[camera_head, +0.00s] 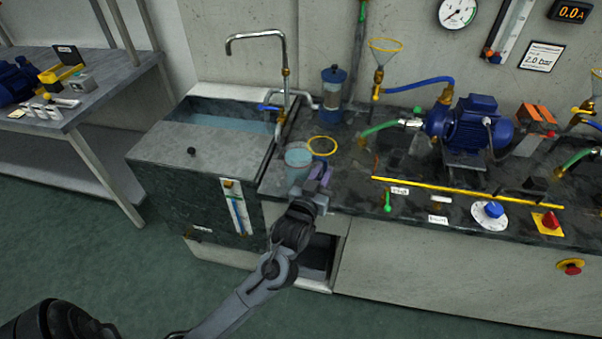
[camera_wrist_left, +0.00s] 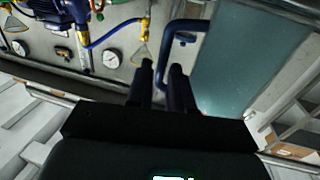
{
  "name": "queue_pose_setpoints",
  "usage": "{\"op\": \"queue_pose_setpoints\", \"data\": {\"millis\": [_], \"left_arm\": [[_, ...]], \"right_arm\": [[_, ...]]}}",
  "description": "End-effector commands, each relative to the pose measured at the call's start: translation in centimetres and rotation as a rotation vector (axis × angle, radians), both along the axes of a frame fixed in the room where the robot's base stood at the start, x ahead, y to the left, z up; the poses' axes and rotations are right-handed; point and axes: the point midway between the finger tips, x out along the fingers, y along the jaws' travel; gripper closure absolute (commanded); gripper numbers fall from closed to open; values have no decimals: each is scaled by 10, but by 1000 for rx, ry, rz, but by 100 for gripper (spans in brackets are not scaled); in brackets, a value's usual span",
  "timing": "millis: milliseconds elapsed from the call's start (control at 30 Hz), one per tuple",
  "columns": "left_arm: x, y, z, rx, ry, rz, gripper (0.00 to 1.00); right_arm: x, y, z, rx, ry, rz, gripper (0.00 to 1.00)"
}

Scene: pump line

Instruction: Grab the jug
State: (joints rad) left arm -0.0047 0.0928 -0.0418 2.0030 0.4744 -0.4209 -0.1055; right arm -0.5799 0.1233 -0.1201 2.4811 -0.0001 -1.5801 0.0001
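The jug (camera_head: 299,157) is a clear vessel with bluish liquid, standing upright on the dark counter just right of the sink. In the left wrist view the jug's translucent wall (camera_wrist_left: 245,60) fills the upper right, with its blue handle (camera_wrist_left: 166,50) on the left. My left gripper (camera_head: 320,175) is at the handle side of the jug, at the counter's front edge. In the wrist view its two dark fingers (camera_wrist_left: 162,75) stand a little apart with the handle running down between them. I cannot tell whether they press on it. My right gripper is not in view.
The sink (camera_head: 225,120) with a tall faucet (camera_head: 284,65) is left of the jug. A yellow bar (camera_head: 465,193) and the blue pump (camera_head: 472,123) are to the right.

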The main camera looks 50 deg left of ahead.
Motion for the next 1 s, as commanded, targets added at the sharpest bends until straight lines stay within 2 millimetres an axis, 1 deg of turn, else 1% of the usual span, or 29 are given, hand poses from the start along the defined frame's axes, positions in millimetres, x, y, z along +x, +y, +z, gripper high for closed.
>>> {"op": "queue_pose_setpoints", "data": {"millis": [33,200,333,533,567,600,700,1000], "left_arm": [[7,4,-1,3,-4,1,79],[24,11,0,0,-2,1,79],[29,13,1,0,0,0,79],[29,13,1,0,0,0,79],[29,13,1,0,0,0,80],[29,13,1,0,0,0,86],[29,13,1,0,0,0,100],[29,13,2,-1,0,0,100]], "right_arm": [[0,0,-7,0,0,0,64],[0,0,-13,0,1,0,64],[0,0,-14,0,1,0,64],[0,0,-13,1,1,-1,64],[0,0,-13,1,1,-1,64],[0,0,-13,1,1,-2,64],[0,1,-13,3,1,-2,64],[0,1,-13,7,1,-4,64]]}}
